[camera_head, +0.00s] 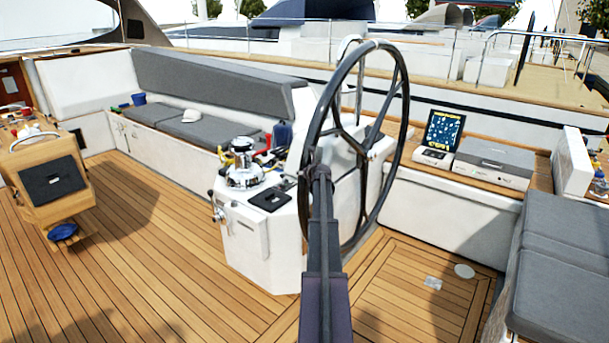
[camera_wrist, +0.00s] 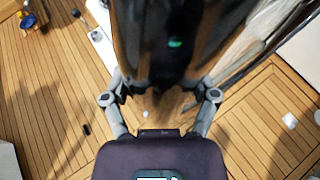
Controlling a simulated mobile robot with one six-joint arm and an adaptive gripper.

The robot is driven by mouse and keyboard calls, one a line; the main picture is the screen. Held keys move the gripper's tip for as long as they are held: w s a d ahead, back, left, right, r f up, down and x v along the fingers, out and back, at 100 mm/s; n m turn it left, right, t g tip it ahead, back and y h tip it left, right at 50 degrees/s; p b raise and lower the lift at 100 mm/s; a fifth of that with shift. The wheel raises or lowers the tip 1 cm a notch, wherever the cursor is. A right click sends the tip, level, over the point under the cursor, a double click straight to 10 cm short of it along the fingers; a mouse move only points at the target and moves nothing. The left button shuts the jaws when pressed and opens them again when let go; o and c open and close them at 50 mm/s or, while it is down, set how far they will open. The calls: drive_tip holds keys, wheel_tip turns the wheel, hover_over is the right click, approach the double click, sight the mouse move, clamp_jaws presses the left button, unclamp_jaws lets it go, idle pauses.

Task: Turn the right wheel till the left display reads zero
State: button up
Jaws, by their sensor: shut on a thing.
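A large dark steering wheel (camera_head: 406,108) stands upright at the white console (camera_head: 255,235) in the head view. My arm reaches up in front of it, and my gripper (camera_head: 318,168) is at the near left part of its rim. In the wrist view, the fingers of my gripper (camera_wrist: 160,88) are on both sides of a dark, blurred piece of the wheel rim (camera_wrist: 160,40), shut on it. A lit chart display (camera_head: 443,132) stands on the ledge at the right. No figure is readable on it. My arm hides part of the rim and console.
A chrome compass (camera_head: 243,165) and a black panel (camera_head: 270,198) are on the console top. A grey bench (camera_head: 565,255) is at the right, and a wooden table (camera_head: 50,180) at the left. The teak deck (camera_head: 150,250) between table and console is mostly clear.

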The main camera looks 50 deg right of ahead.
drive_tip(key=shift+w+a, duration=0.15)
drive_tip(key=o, duration=1.2)
